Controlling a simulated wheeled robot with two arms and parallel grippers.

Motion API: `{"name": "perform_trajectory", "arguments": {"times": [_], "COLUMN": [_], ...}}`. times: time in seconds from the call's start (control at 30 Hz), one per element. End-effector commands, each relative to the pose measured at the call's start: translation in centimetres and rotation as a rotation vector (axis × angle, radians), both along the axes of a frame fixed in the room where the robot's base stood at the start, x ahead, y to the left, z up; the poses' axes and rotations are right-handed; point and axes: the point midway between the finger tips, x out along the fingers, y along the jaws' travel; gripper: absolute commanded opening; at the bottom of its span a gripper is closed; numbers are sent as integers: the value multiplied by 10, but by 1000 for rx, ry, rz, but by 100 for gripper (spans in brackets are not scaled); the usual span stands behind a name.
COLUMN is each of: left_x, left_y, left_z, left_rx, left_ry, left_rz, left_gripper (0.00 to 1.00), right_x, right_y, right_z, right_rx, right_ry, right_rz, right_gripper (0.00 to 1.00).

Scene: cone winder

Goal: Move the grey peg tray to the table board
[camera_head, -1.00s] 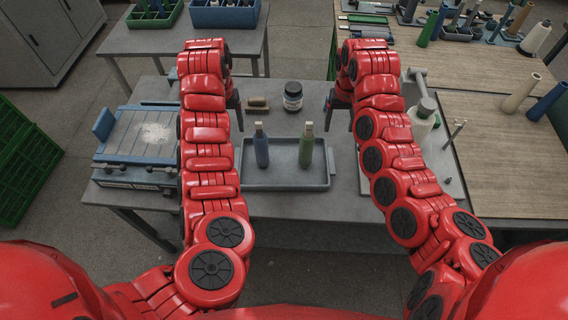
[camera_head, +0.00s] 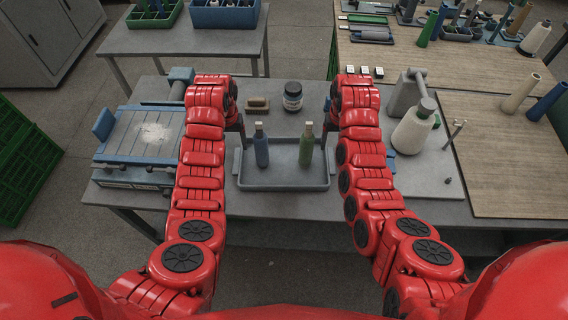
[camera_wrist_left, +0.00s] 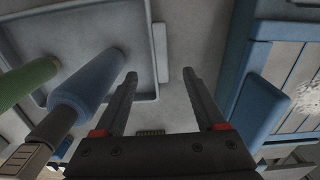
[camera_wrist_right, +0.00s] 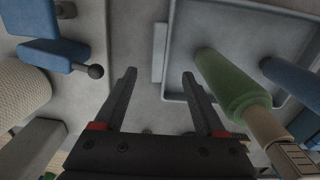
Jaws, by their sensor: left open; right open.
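The grey peg tray (camera_head: 285,185) lies on the grey bench and carries a blue bobbin (camera_head: 261,148) and a green bobbin (camera_head: 306,148), both upright. It also shows in the left wrist view (camera_wrist_left: 100,22) and right wrist view (camera_wrist_right: 225,25), each with a side handle ahead of the fingers. My left gripper (camera_head: 241,140) is open near the tray's left side. My right gripper (camera_head: 324,138) is open near its right side. Neither visibly touches the tray. A flat grey board (camera_head: 436,178) lies right of the tray; a brown board (camera_head: 505,160) covers the right table.
A dark jar (camera_head: 293,96) and a small brown block (camera_head: 257,103) stand behind the tray. A blue-framed device (camera_head: 140,135) is at left. A white cone (camera_head: 414,130) stands at right. Two loose tubes (camera_head: 520,93) stand on the brown board, whose front part is clear.

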Motion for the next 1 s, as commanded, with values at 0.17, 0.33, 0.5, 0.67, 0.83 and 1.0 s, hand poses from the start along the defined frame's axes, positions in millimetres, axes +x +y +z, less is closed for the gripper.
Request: {"name": "perform_trajectory", "arguments": {"times": [0.17,0.33,0.5,0.67,0.83,1.0], "left_x": [-2,-1,-1,-2,-1,-1], "left_y": [-1,-1,-1,-1,-1,-1], "left_z": [-38,-63,-76,-81,-81,-81], "left_rx": [-2,-1,-1,0,0,0], "left_ry": [7,7,4,5,3,3], "left_rz": [-1,0,-1,-2,-2,-2], "left_gripper": [72,72,72,72,72,56], "right_x": [-3,-2,-1,-2,-1,-1], "right_y": [0,0,0,0,0,0], "right_z": [-39,-64,-76,-81,-81,-81], "right_rx": [2,2,1,2,2,2], "right_ry": [10,8,3,5,5,4], "right_rz": [0,1,-1,-1,-1,-1], "right_gripper": [72,72,72,72,72,56]}}
